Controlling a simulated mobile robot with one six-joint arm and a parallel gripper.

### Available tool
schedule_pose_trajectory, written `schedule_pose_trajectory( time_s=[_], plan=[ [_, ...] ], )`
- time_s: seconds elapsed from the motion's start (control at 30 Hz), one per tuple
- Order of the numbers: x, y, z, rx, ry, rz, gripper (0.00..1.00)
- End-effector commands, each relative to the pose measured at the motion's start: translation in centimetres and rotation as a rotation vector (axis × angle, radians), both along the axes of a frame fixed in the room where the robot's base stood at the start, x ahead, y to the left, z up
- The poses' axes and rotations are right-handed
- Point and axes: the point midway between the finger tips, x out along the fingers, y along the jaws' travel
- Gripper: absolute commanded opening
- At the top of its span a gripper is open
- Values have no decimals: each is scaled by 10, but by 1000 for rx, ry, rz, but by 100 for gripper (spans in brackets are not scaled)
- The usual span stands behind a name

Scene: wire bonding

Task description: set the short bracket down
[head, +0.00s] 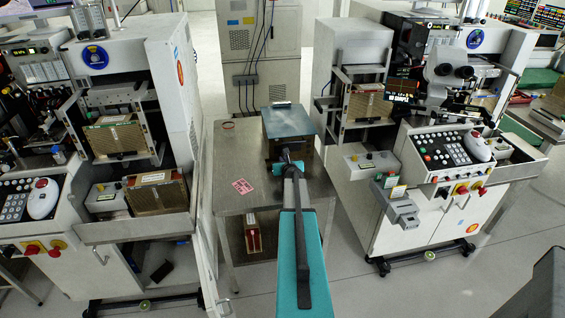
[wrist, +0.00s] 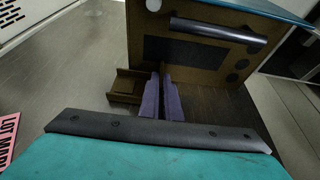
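The short bracket (wrist: 126,87) is a small brown, channel-like piece in the wrist view, just in front of the box and mostly left of my fingers. My gripper (wrist: 162,82) has two purple fingers, close together with only a narrow gap. They appear closed on the bracket's right end, though the contact is partly hidden by the fingers. I cannot tell whether the bracket touches the tabletop. In the head view my gripper (head: 286,158) is over the metal table (head: 231,159), at the near side of the box. The bracket cannot be made out there.
A box with a blue-grey lid (head: 287,121) stands on the table; its dark handle (wrist: 218,30) faces my gripper. A pink label card (head: 242,187) lies to the left. A red-brown case (head: 252,232) is on the lower shelf. Machines flank the table.

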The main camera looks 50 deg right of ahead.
Motion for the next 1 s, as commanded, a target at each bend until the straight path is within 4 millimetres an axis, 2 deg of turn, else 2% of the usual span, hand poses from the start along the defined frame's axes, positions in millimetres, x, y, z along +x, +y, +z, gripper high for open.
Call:
schedule_pose_trajectory(
  time_s=[0.2,0.33,0.8,1.0],
  plan=[
    [0,0,-3,0,0,0,0],
    [0,0,-3,0,0,0,22],
    [0,0,2,0,0,-1,22],
    [-9,7,5,-1,1,-1,22]
  ],
)
